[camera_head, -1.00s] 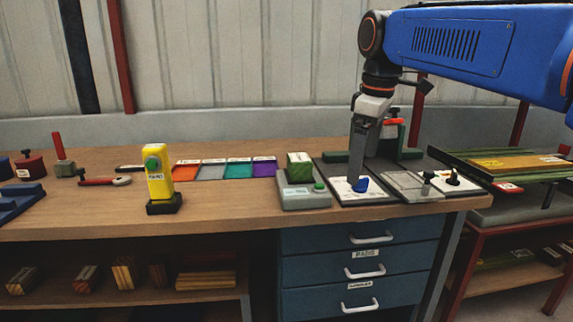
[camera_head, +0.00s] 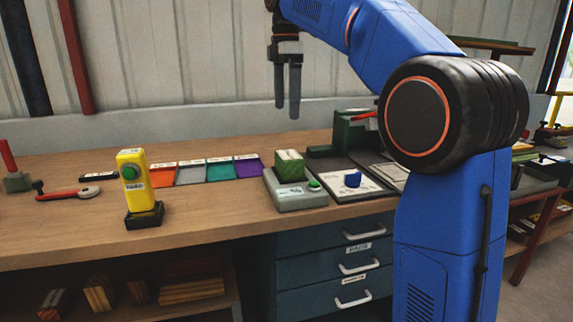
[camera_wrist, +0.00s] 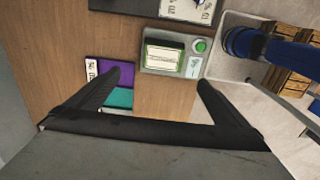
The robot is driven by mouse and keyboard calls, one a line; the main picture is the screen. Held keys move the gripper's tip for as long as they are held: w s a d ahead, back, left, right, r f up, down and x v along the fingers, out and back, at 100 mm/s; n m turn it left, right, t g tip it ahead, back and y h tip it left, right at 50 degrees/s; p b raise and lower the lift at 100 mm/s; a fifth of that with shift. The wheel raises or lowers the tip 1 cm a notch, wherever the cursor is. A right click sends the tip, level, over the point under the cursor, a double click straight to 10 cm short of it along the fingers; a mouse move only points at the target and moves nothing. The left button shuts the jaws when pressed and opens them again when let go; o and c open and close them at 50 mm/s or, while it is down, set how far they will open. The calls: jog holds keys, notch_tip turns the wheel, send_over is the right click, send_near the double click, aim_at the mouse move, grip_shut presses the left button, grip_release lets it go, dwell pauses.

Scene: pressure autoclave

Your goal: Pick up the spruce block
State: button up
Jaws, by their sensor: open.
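A green block with a pale top (camera_head: 290,166) sits on a grey scale-like device (camera_head: 301,200) with a green button, on the workbench. It also shows in the wrist view (camera_wrist: 164,55), ahead of and between the fingertips. I cannot read which block is spruce. Several wood blocks (camera_head: 98,294) lie on the shelf under the bench. My gripper (camera_head: 287,112) is open and empty, pointing down, raised well above the bench near the green block. In the wrist view its two fingers (camera_wrist: 165,78) are spread apart with nothing between them.
A yellow post with a green button (camera_head: 132,180) stands at the left. Orange, grey, teal and purple trays (camera_head: 220,169) lie left of the scale. A white board with a blue knob (camera_head: 352,188) and a green fixture (camera_head: 350,138) are to the right. Blue drawers (camera_head: 340,265) are below.

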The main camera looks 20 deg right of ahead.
send_near(289, 155)
jog(key=f, duration=0.3)
jog(key=w+f, duration=0.1)
jog(key=f, duration=0.1)
jog(key=shift+a+f, duration=0.15)
jog(key=shift+a, duration=0.05)
jog(key=f, duration=0.2)
jog(key=s+f, duration=0.1)
jog(key=f, duration=0.1)
jog(key=shift+d+f, duration=0.1)
jog(key=shift+d, duration=0.2)
jog(key=shift+w+f, duration=0.1)
jog(key=shift+f, duration=0.5)
jog(key=shift+c, duration=0.6)
jog(key=c, duration=1.1)
